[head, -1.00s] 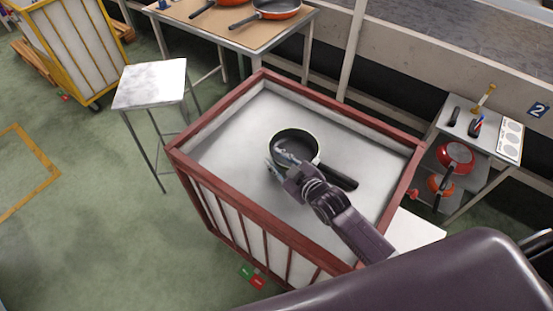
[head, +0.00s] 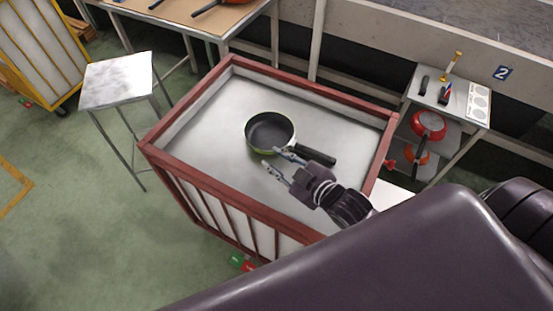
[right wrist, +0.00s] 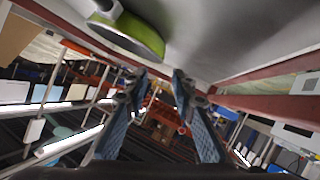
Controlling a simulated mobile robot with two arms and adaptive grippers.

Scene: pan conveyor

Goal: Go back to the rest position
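A dark pan with a green rim (head: 269,131) and a black handle lies on the white floor of the red-framed crate (head: 190,195). My right gripper (head: 272,160) is open and empty, just in front of the pan and apart from it. In the right wrist view its two blue fingers (right wrist: 152,88) are spread with nothing between them, and the green underside of the pan (right wrist: 130,35) shows at the upper left. My left gripper is not in view.
A small white-topped stool (head: 117,80) stands left of the crate. A table with orange pans (head: 215,8) is at the back. A shelf (head: 450,103) with red pans and small tools stands at the right. Green floor (head: 75,220) is clear at the left.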

